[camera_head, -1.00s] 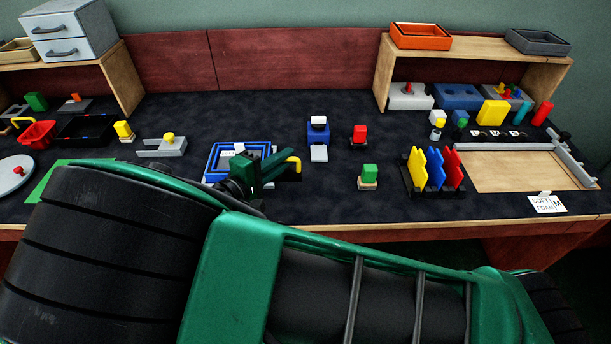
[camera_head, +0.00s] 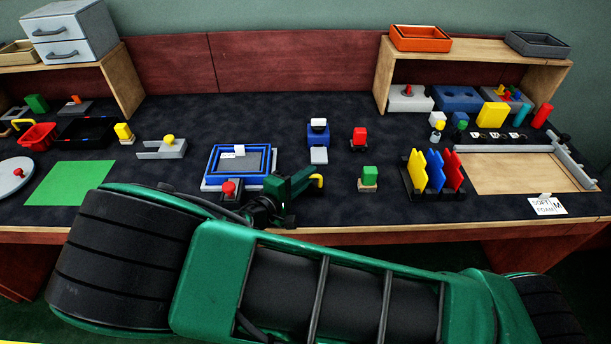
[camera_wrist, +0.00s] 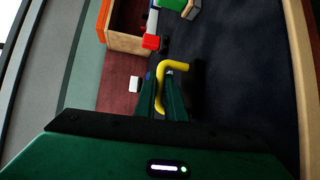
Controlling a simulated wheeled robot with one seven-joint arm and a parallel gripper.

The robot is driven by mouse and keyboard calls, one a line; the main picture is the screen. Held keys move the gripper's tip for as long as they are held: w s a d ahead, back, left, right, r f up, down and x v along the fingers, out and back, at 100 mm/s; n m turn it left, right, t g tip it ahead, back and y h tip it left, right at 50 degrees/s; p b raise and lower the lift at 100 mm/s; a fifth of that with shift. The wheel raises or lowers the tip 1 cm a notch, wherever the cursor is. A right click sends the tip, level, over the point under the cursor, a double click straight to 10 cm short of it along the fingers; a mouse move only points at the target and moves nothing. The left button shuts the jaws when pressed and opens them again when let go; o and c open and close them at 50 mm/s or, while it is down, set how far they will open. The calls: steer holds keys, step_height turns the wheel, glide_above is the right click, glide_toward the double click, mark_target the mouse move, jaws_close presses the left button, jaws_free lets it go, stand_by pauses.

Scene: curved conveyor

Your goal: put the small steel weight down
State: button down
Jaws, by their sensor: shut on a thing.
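My gripper (camera_head: 298,183) is above the front of the dark table, right of the blue-framed tray. A bent yellow hook (camera_head: 317,181) sticks out at its fingertips. In the wrist view the fingers of my gripper (camera_wrist: 165,95) are close together on the yellow hook (camera_wrist: 175,65), which curves up and to the right. A dark rod-like shape (camera_wrist: 197,88) shows beside the hook. I cannot make out a steel weight for certain; whatever is at the hook's lower end is hidden or too dark to tell.
The blue-framed tray (camera_head: 212,180) and a red knob (camera_head: 229,187) stand left of my gripper. A green block (camera_head: 369,174) and a rack with coloured plates (camera_head: 434,192) are to the right. A flat green mat (camera_head: 68,183) lies bare at the left.

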steer(key=c, duration=1.8)
jaws_free()
steer(key=v, duration=1.2)
